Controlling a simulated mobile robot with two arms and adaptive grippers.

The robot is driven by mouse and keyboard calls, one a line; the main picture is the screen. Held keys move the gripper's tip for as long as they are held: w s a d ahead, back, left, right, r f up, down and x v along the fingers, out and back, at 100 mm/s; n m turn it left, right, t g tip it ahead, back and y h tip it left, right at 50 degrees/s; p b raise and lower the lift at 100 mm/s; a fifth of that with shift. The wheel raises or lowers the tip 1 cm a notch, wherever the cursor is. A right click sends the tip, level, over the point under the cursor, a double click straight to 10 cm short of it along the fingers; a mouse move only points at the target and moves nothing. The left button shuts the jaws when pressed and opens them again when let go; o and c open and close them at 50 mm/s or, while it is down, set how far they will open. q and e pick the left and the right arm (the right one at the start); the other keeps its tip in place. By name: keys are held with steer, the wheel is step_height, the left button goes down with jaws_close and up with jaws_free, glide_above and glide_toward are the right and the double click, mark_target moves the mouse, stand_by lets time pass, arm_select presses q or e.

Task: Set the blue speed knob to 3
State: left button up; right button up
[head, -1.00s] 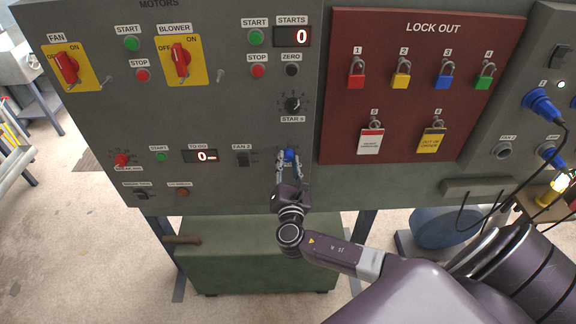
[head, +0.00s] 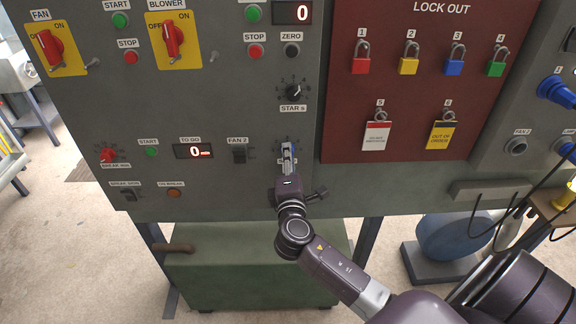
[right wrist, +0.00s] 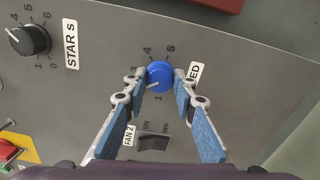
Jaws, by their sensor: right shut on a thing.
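The blue speed knob (right wrist: 159,76) sits on the grey panel with a numbered dial around it. Its white pointer line points to the lower left in the right wrist view, and 4 and 5 are readable above the knob. My right gripper (right wrist: 158,83) has one finger on each side of the knob and is shut on it. In the head view the right gripper (head: 288,152) shows edge-on and covers most of the knob and its dial. The label beside the knob is partly hidden by a finger. My left gripper is not in view.
The black star knob (head: 294,92) is above the blue knob. The FAN 2 switch (head: 239,154) is close on the left. The red lock-out board (head: 345,90) is to the right. A green box (head: 250,268) stands below the panel.

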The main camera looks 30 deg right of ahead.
steer(key=shift+f+m+b, duration=0.15)
steer(key=shift+m+b, duration=2.3)
steer(key=shift+m, duration=1.05)
steer(key=o, duration=1.2)
steer(key=shift+c, duration=0.2)
steer(key=v, duration=1.2)
steer(key=shift+s+d, duration=0.1)
